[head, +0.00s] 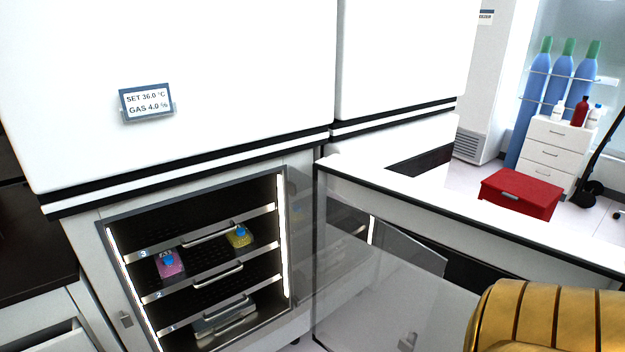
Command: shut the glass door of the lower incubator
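The lower incubator (90,232) stands at the lower left with its lit front opening uncovered. Its glass door (365,300) is swung wide open to the right of the opening and stretches toward me as a clear, faintly grey pane. A small pale fitting (408,341) shows low on the pane. A small metal latch (126,320) sits on the left side of the incubator's front frame. The door's lower part runs out of the picture. Neither of my grippers is in view.
Numbered shelves inside hold a pink-labelled flask (170,265) and a yellow one (239,237). A red box (520,193), white drawers (549,157) and blue cylinders (555,85) are farther back.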

